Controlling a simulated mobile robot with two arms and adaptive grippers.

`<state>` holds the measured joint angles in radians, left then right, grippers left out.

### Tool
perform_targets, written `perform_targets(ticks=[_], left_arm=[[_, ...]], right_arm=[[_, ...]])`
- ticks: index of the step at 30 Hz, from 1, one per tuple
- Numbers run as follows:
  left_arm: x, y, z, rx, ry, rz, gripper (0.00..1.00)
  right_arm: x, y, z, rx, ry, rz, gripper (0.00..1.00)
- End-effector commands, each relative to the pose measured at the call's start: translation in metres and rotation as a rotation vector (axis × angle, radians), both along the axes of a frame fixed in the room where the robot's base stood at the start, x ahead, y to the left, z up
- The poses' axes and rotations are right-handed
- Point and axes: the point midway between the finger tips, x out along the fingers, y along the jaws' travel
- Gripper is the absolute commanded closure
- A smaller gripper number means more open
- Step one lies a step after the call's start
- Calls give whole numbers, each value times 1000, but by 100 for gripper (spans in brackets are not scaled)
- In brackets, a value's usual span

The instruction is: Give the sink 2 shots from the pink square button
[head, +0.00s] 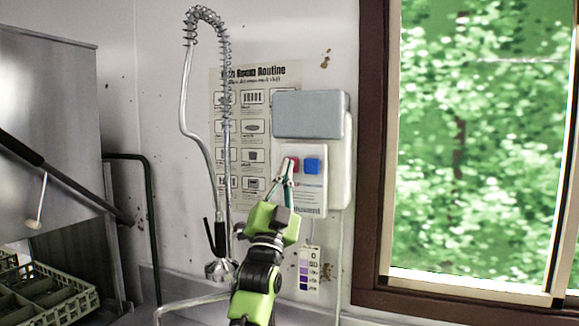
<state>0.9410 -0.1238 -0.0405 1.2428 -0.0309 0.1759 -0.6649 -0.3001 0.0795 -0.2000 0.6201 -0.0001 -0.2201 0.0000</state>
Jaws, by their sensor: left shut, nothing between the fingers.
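The sink basin cannot be made out. A spray tap with a coiled spring hose (222,110) hangs to the left. My right gripper is not in view.
A grey box (308,114) juts out above the buttons. A poster (251,98) is behind the hose, and a purple colour chart (309,270) hangs below the panel. A window frame (368,150) stands at right. A dish rack (45,300) is at lower left.

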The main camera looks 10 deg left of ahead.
Motion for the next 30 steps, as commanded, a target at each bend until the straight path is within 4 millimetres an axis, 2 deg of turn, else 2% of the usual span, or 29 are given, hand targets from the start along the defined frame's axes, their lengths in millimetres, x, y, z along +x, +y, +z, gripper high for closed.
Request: perform_targets(ticks=[6,17,30], left_arm=[[-9,2,-1,0,0,0,100],[-11,2,-1,0,-1,0,100],[-51,10,0,0,-2,1,100]], right_arm=[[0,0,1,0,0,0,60],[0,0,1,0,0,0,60],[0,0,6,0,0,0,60]])
